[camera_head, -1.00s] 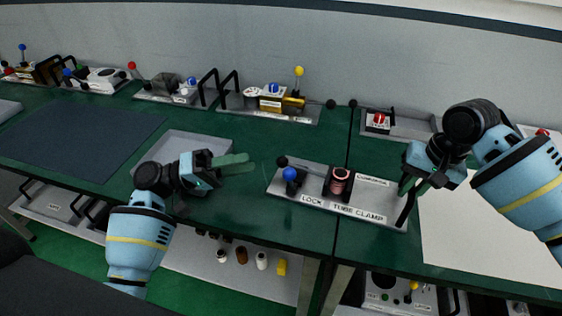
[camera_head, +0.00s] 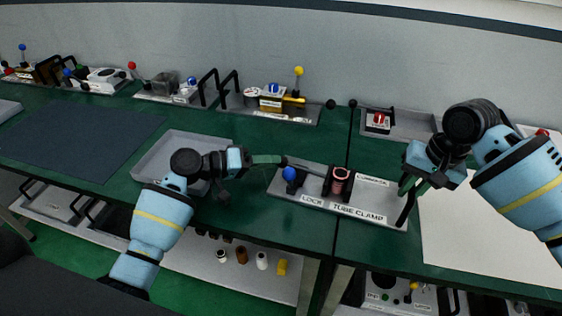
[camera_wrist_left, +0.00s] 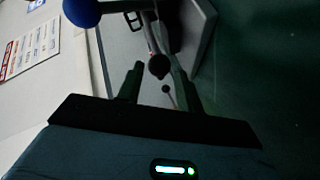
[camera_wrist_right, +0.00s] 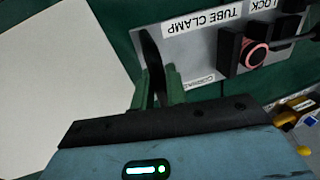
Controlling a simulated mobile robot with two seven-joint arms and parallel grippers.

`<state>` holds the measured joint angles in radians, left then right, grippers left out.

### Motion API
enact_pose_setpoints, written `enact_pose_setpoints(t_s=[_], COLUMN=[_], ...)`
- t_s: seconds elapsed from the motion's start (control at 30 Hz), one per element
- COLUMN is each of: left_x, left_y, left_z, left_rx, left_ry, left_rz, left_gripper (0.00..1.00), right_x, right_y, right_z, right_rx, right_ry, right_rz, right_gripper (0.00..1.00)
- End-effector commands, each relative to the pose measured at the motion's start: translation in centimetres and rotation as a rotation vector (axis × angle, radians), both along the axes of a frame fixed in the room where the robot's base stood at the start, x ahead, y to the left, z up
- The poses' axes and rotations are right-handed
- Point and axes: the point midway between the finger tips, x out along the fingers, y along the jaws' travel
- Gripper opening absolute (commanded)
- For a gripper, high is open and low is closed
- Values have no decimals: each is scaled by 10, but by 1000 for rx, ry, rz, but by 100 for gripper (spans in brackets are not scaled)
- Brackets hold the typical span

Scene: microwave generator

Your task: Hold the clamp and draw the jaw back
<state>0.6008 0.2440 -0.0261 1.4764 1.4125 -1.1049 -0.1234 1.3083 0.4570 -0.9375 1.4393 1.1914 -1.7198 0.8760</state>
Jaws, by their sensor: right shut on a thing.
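The tube clamp (camera_head: 352,212) is a grey plate on the green bench, labelled TUBE CLAMP and LOCK, with a black jaw block around a pinkish ring (camera_head: 340,176). A blue lock knob (camera_head: 289,174) stands at its left end; it also shows in the left wrist view (camera_wrist_left: 82,12). My left gripper (camera_head: 280,160) is open at that end. In the left wrist view its fingers stand apart on either side of a dark round knob (camera_wrist_left: 159,67). My right gripper (camera_head: 407,185) is shut on the black upright handle (camera_wrist_right: 153,62) at the plate's right end.
A grey tray (camera_head: 158,160) lies left of the clamp, under my left arm. A white sheet (camera_head: 480,230) covers the bench at right. Several other fixtures, one with a yellow knob (camera_head: 299,71), stand along the wall.

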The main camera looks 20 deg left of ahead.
Motion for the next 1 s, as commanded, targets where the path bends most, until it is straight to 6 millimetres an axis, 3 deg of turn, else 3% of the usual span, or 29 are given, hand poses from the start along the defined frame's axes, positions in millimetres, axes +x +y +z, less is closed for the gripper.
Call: enact_pose_setpoints(t_s=[0.03, 0.3, 0.63, 0.9, 1.0], left_x=[4, 18, 20, 20, 20], left_y=[-7, -29, -33, -32, -32], left_z=[-4, -10, -11, -11, -12], left_rx=[-3, -1, -1, 0, 0], left_ry=[3, 4, 3, 4, 4], left_rz=[-1, -1, -1, 0, 0], left_gripper=[36, 36, 36, 2, 0], right_x=[-2, -2, -2, -2, -2], right_y=[-4, -4, -4, -4, -4], right_z=[-10, -10, -10, -10, -10], right_rx=[-13, -13, -13, -13, -13], right_ry=[18, 18, 18, 18, 18], right_rz=[-5, -5, -5, -5, -5], right_gripper=[0, 0, 0, 0, 0])
